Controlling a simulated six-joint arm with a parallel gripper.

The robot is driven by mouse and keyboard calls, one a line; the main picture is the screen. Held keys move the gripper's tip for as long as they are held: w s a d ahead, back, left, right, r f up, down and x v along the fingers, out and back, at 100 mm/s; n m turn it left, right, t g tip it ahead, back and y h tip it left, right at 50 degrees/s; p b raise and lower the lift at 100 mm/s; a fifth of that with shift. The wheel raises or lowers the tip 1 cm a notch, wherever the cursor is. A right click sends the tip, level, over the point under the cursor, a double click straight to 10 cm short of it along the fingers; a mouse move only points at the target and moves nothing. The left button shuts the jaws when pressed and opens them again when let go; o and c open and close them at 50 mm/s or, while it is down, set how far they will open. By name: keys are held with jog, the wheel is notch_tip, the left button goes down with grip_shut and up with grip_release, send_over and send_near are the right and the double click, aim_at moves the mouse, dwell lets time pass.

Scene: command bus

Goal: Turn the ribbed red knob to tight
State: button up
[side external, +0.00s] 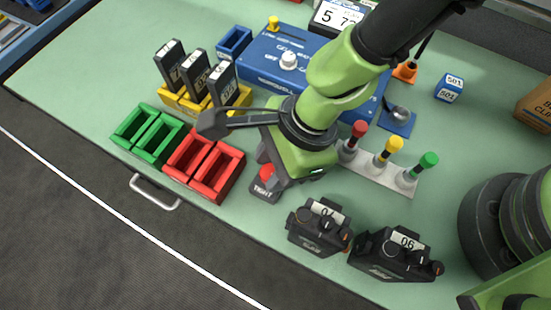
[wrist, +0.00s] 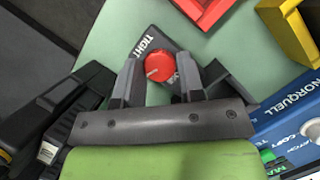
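The red knob (wrist: 160,67) sits on a dark grey base with a white TIGHT label (wrist: 149,42). In the side external view the red knob (side external: 267,172) is just below my gripper, near the front edge of the bench, with the TIGHT label (side external: 263,191) in front of it. My gripper (wrist: 158,62) has its two grey fingers apart, one on each side of the knob in the wrist view. I cannot tell whether either finger touches it. The ribs and any pointer mark are too small to read clearly. My gripper (side external: 271,160) partly hides the base in the side view.
Red bins (side external: 204,165) stand close on the left, with green bins (side external: 147,132) beyond. Black radios (side external: 319,228) stand at the front right. A rack with red, yellow and green-topped pieces (side external: 380,168) is to the right. A blue box (side external: 270,60) lies behind.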

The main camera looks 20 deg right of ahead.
jog(key=c, duration=0.4)
jog(key=shift+s+a+m+t, duration=0.1)
jog(key=shift+m+t, duration=0.8)
jog(key=shift+m, duration=1.2)
jog(key=shift+c, duration=0.2)
jog(key=o, duration=0.9)
jog(key=shift+o, duration=0.2)
jog(key=v, duration=1.2)
